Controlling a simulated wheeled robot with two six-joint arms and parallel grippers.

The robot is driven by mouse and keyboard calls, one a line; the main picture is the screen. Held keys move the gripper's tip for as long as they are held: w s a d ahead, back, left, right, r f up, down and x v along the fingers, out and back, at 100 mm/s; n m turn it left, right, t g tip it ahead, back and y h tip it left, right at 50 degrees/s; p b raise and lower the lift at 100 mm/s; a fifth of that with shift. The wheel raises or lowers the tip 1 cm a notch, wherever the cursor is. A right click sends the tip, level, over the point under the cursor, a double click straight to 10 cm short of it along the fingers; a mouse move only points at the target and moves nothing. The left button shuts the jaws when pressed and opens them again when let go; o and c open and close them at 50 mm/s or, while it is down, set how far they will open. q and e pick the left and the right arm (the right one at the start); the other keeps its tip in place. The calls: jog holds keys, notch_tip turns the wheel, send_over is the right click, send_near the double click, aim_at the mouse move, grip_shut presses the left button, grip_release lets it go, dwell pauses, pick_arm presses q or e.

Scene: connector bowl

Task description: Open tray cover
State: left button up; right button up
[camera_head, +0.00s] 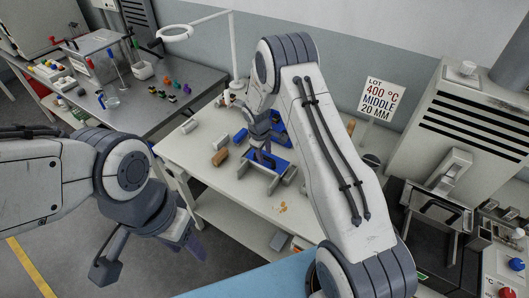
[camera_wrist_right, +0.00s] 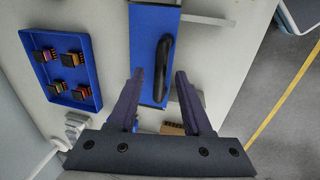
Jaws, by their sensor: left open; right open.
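The tray cover (camera_wrist_right: 145,40) is a flat blue panel with a dark curved handle (camera_wrist_right: 164,66) on top, seen in the right wrist view. In the head view the blue cover (camera_head: 265,161) lies on the white table, partly hidden by my right arm. My right gripper (camera_wrist_right: 158,85) is open, its two fingers on either side of the handle's near end in the picture. I cannot tell how far above the handle they are. My left gripper (camera_head: 150,262) is open and empty, off the table's left front side.
A blue tray with several small connectors (camera_wrist_right: 62,70) stands beside the cover. Small blocks (camera_head: 220,157) lie on the white table (camera_head: 222,185). A sign (camera_head: 381,98) and a large machine (camera_head: 470,120) stand at the right. A grey bench (camera_head: 190,85) with glassware is at the back left.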

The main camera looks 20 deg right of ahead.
jog(key=shift+f, duration=0.1)
grip_shut()
dwell(1.4)
